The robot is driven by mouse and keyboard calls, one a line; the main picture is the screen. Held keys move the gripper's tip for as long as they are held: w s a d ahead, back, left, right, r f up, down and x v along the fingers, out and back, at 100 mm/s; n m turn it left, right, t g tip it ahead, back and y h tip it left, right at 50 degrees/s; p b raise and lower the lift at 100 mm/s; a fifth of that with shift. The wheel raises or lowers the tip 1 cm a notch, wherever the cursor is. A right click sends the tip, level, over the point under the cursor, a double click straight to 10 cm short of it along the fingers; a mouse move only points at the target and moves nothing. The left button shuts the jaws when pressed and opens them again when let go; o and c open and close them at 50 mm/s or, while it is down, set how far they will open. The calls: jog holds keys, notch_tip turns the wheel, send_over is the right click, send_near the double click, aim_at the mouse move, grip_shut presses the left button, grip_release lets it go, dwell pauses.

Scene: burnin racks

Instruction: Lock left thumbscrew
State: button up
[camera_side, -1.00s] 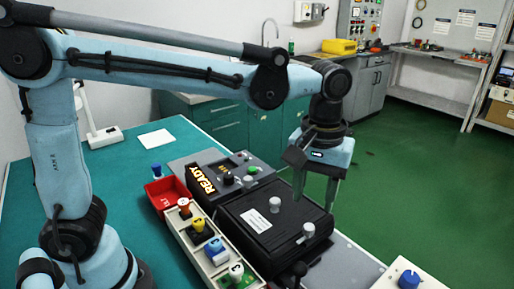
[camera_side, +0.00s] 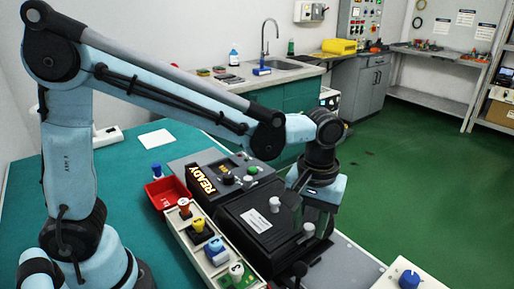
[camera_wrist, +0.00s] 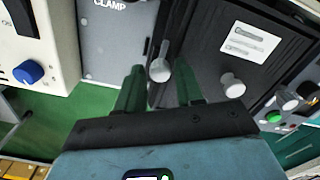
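Two pale round-headed thumbscrews stand on the black box (camera_side: 252,232). One thumbscrew (camera_side: 309,230) is near the box's right end in the side view; the other (camera_side: 275,203) is farther back. In the wrist view, the first thumbscrew (camera_wrist: 160,69) appears between the fingertips, and the other (camera_wrist: 232,86) lies to the right, outside them. My gripper (camera_wrist: 160,84) is open, with a finger on each side of the first thumbscrew and visible gaps beside its head. In the side view my gripper (camera_side: 316,222) is low over that end of the box; its fingertips are partly hard to make out.
A control unit with a lit READY sign (camera_side: 201,180) stands behind the box. A rack of coloured knobs (camera_side: 193,233) and a red bin (camera_side: 166,193) lie to its left. A grey plate marked CLAMP (camera_wrist: 105,40) and a blue knob (camera_wrist: 28,72) are nearby.

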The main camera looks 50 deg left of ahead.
grip_shut()
jog(key=shift+m, duration=0.3)
jog(key=m, duration=0.8)
jog(key=shift+m, duration=0.4)
jog(key=m, duration=0.4)
jog(key=shift+m, duration=2.2)
